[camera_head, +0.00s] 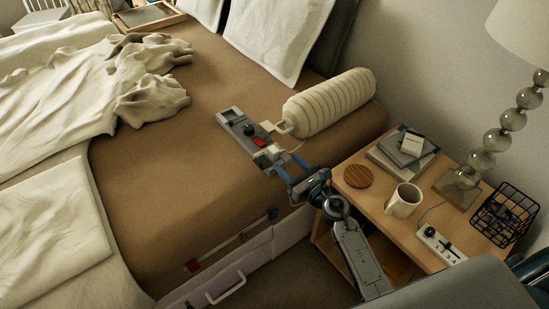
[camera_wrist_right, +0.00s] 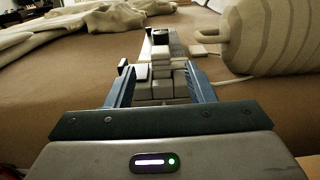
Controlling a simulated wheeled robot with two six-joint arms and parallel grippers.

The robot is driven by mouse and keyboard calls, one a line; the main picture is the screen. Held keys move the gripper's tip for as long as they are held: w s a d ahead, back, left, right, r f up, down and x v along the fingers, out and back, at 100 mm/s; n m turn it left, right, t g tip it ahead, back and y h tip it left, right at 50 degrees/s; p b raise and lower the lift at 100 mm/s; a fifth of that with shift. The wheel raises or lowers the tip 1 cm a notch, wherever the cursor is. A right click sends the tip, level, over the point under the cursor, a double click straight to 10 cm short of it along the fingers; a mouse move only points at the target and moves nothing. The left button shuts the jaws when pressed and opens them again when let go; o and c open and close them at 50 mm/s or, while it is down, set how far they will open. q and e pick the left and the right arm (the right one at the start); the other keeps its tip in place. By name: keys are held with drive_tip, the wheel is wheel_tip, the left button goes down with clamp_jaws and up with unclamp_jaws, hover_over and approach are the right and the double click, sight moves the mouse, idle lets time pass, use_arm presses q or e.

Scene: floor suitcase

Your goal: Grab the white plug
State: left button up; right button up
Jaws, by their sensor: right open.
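A grey power strip (camera_head: 229,118) lies on the brown bed (camera_head: 190,150). A black plug (camera_head: 249,130) and a red part (camera_head: 260,142) sit on it. A white plug (camera_head: 272,152) appears at the strip's near end, and a white block there also shows in the wrist view (camera_wrist_right: 160,71). My right gripper (camera_head: 278,166) is open at this near end. In the wrist view its blue fingers (camera_wrist_right: 160,88) stand on either side of the strip's near end, with the white block ahead between them. Contact is unclear. My left gripper is not in view.
A ribbed cream cylinder (camera_head: 330,102) lies right of the strip, with a pale square block (camera_head: 268,126) and a thin cord beside it. The nightstand (camera_head: 378,210) holds a mug (camera_head: 403,200), books (camera_head: 390,160), a lamp (camera_head: 482,160) and a wire basket (camera_head: 503,212).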

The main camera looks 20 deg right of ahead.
sight(277, 152)
drive_tip(key=x, duration=0.3)
drive_tip(key=shift+w+a+r, duration=0.1)
drive_tip(key=shift+w, duration=0.2)
drive_tip(key=x, duration=0.3)
drive_tip(key=shift+w, duration=0.35)
drive_tip(key=shift+w+a, duration=0.2)
drive_tip(key=shift+w, duration=0.15)
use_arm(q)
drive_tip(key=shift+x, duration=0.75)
use_arm(e)
clamp_jaws()
